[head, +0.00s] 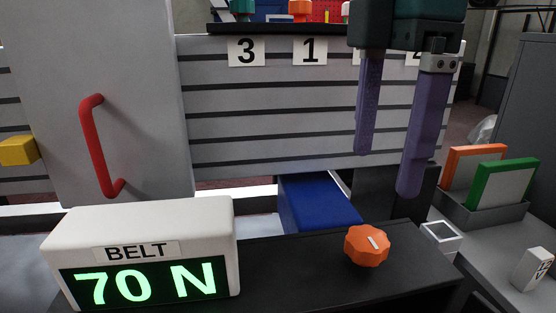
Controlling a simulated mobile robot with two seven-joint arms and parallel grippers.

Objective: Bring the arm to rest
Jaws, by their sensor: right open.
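My right gripper (388,160) hangs down from the top right of the head view, in front of the grey slatted panel (270,120). Its two long purple fingers are well apart, with nothing between them. The fingertips are above the orange knob (367,246) and do not touch it. My left gripper is not in view.
A belt display (140,250) reading 70 N stands at front left. A red handle (96,147) is on the grey door (140,60). A blue block (315,203) lies below the panel. Orange (462,157) and green (500,184) framed plates stand in a holder at right.

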